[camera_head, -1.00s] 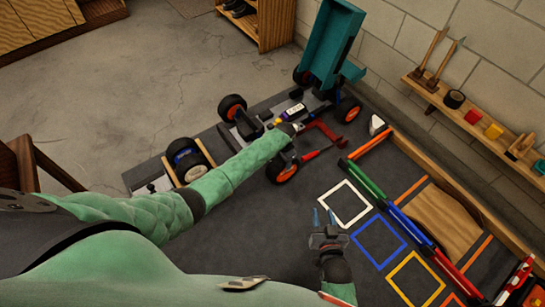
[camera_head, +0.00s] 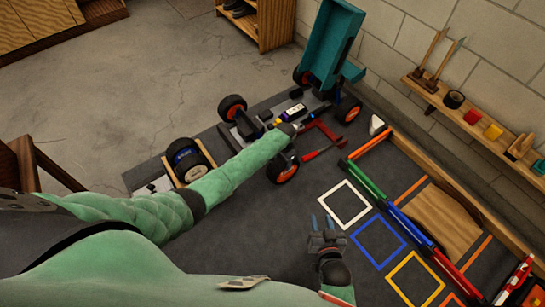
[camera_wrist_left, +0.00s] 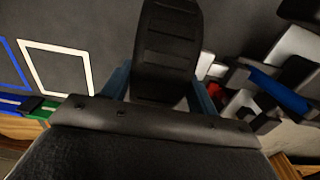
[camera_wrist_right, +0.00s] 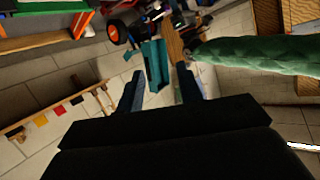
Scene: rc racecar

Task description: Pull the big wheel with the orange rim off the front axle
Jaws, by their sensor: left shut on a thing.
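The racecar (camera_head: 262,121) stands on the dark mat with wheels around its chassis. A black wheel with an orange rim (camera_head: 283,171) is at its near side, beside the end of my left arm. My left gripper (camera_wrist_left: 162,88) is shut on this wheel's black tyre (camera_wrist_left: 167,45), which lies between its blue fingers in the left wrist view. The arm covers part of the wheel and axle in the head view, so I cannot tell whether they touch. My right gripper (camera_head: 322,219) is open and empty above the mat, near the white square.
A teal body part (camera_head: 328,45) stands up at the car's far end. A red part (camera_head: 325,135) lies beside the car. A wooden holder (camera_head: 189,163) with a dark wheel is left. White (camera_head: 345,204), blue and yellow squares mark clear mat at right.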

